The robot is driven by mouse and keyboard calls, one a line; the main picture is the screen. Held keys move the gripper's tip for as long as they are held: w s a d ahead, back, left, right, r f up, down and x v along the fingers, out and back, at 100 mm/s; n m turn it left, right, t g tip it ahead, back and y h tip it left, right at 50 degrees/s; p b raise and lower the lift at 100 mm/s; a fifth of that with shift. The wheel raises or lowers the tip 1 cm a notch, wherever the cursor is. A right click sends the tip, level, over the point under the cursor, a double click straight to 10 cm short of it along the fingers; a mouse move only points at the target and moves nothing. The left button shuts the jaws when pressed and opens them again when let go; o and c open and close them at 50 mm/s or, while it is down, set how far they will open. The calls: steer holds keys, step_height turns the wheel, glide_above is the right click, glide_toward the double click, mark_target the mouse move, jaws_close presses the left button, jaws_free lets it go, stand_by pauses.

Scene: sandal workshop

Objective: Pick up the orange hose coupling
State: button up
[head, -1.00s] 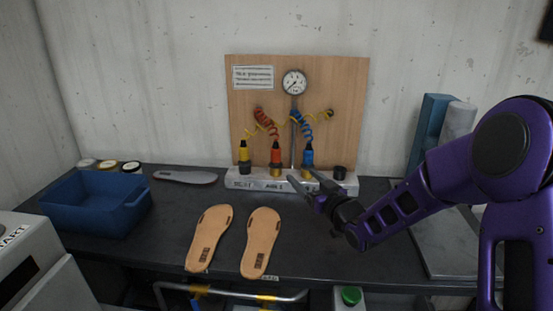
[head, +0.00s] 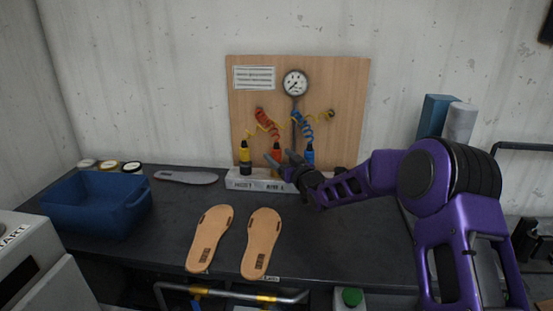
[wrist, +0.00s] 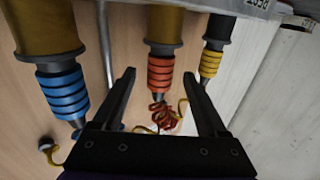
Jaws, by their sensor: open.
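The orange hose coupling (head: 276,154) stands upright on the pale base block, between the yellow coupling (head: 244,152) and the blue coupling (head: 309,156). My gripper (head: 279,157) is in front of it and hides its lower part. In the wrist view the orange coupling (wrist: 161,72), with its dark rings and brass fitting, shows between the tips of my open gripper (wrist: 159,76). The fingers appear apart from it. The blue coupling (wrist: 64,92) is left of the left finger, and the yellow coupling (wrist: 210,62) is just beyond the right finger.
A wooden board (head: 348,100) with a gauge (head: 295,83) and coiled hoses stands behind the couplings. Two tan insoles (head: 261,243), a grey insole (head: 186,177) and a blue bin (head: 95,205) lie on the dark bench (head: 340,245). The bench's middle right is clear.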

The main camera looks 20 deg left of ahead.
steer(key=shift+x, duration=1.2)
steer(key=shift+c, duration=0.2)
jaws_close()
